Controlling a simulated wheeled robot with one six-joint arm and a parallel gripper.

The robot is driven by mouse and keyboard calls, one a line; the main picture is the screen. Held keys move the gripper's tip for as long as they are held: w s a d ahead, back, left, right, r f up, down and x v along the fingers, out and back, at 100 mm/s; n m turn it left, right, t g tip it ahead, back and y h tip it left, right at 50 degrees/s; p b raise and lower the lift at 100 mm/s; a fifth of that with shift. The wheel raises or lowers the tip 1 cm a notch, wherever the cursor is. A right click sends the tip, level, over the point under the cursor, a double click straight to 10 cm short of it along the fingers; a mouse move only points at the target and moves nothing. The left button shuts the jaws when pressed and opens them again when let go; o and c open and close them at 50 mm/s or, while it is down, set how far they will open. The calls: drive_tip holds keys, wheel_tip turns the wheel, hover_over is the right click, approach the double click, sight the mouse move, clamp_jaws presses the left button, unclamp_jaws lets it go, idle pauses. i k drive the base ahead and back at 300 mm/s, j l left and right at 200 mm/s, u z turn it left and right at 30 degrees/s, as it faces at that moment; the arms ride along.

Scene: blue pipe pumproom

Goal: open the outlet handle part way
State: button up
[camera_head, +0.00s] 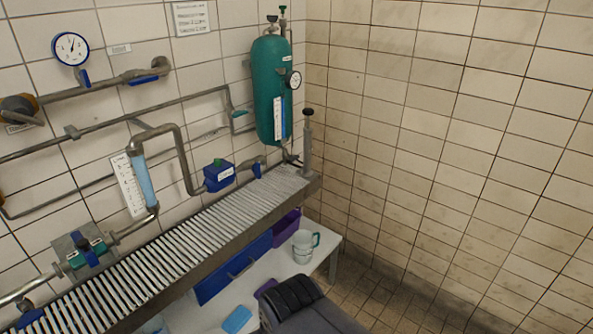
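Several blue handles show on the wall pipes, and their labels are too small to read, so I cannot tell which is the outlet handle. One blue handle (256,171) hangs at the pipe's right end, beside a labelled blue box (219,176). Another blue lever (143,79) lies along the upper pipe. A short blue lever (85,77) hangs below the round gauge (71,48). A blue handle (87,250) sits across the green valve at lower left. A further blue handle (30,315) is at the lower left corner. My gripper is not in view.
A slatted metal shelf (185,245) runs under the pipes. The tiled right wall is bare.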

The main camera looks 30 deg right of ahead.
sight(257, 166)
drive_tip(key=z, duration=0.6)
drive_tip(key=i, duration=0.9)
